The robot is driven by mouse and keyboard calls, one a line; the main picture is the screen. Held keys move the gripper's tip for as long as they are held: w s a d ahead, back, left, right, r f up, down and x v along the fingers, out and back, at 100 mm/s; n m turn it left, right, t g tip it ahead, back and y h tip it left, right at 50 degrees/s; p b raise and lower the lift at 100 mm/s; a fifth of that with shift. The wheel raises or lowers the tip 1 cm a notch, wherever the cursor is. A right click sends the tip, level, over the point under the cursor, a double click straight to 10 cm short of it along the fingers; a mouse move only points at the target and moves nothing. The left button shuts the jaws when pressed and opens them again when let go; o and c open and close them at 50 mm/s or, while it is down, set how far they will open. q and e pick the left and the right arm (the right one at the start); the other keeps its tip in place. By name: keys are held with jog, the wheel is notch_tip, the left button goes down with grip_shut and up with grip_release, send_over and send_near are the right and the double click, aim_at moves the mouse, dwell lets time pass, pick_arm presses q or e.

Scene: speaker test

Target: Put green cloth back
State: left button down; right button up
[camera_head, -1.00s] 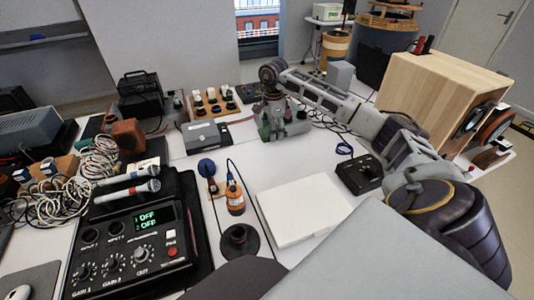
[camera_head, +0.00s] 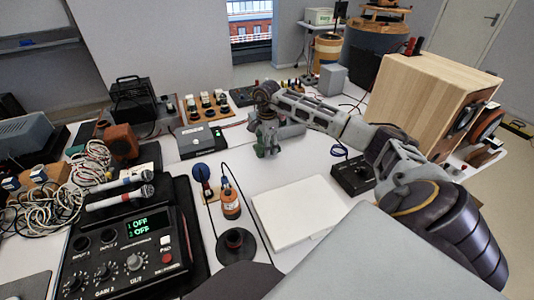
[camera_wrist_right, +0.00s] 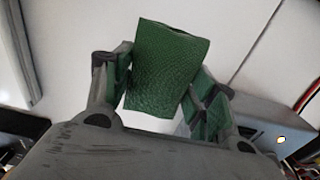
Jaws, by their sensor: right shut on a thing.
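The green cloth (camera_wrist_right: 165,68) is a small textured piece. It sits between the green-padded fingers of my right gripper (camera_wrist_right: 163,92) in the right wrist view. The right gripper is shut on it and holds it over the white tabletop. In the head view the same gripper (camera_head: 267,143) is small and points down near the back middle of the table; the cloth is hard to tell from the green fingers there. My left gripper is not in view.
A grey box (camera_head: 201,139) stands left of the right gripper. A control unit (camera_head: 130,250) and cables (camera_head: 60,195) fill the left.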

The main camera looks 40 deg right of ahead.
jog(key=shift+f, duration=1.85)
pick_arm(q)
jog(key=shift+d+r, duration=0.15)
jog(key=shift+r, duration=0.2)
pick_arm(e)
jog(key=shift+f, duration=0.1)
jog(key=o, duration=1)
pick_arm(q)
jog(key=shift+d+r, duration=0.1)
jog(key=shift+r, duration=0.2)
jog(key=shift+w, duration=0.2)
